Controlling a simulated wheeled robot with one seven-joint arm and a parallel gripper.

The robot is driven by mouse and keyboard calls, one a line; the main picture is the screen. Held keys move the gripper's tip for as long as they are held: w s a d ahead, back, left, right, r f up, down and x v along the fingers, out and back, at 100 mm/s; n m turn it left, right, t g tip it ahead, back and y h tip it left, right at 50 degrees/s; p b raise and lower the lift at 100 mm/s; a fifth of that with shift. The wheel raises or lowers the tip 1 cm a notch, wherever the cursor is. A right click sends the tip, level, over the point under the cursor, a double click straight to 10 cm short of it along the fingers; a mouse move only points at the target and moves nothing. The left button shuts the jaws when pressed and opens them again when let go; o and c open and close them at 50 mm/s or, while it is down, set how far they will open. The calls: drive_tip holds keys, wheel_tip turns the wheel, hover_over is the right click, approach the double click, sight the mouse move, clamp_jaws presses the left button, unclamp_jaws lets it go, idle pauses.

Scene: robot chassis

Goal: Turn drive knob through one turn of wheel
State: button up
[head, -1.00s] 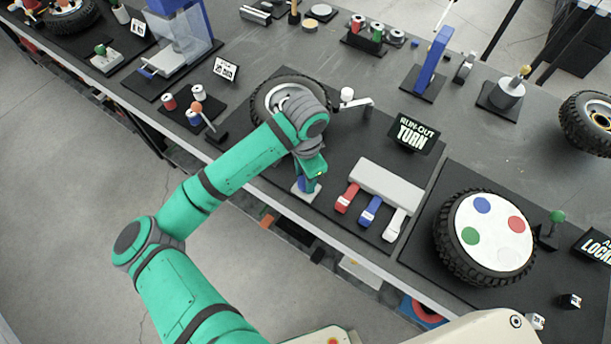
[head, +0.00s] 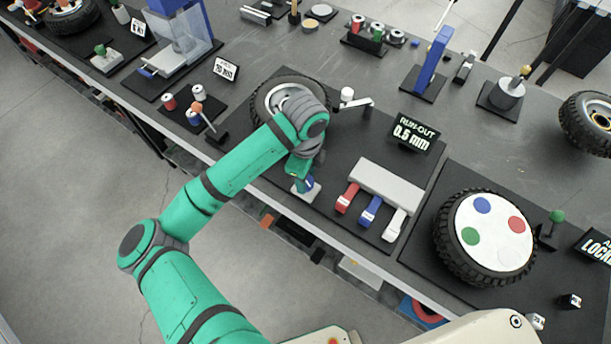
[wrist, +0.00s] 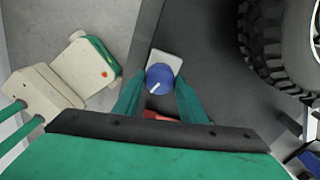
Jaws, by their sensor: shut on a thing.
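The drive knob is a blue round knob (wrist: 160,79) with a white pointer line, on a light grey block (wrist: 167,60). In the wrist view my gripper (wrist: 160,92) has one finger on each side of the knob and is shut on it. In the head view my gripper (head: 299,172) reaches down at the block near the front edge of the black board, and part of the knob (head: 309,183) shows. The wheel (head: 262,100), with a black tyre and pale rim, is partly hidden behind my arm. The run-out sign (head: 413,133) reads "0.5 mm".
Red, blue and white levers (head: 370,208) stand right of the knob on the same board. A crank-like white-topped part (head: 347,96) stands beside the wheel. A second wheel (head: 470,262) with coloured discs lies further right.

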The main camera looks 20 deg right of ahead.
drive_tip(key=shift+m, duration=0.6)
drive_tip(key=o, duration=1)
drive_tip(key=shift+r, duration=0.1)
wheel_tip(320, 180, up, 11)
drive_tip(key=shift+f, duration=0.2)
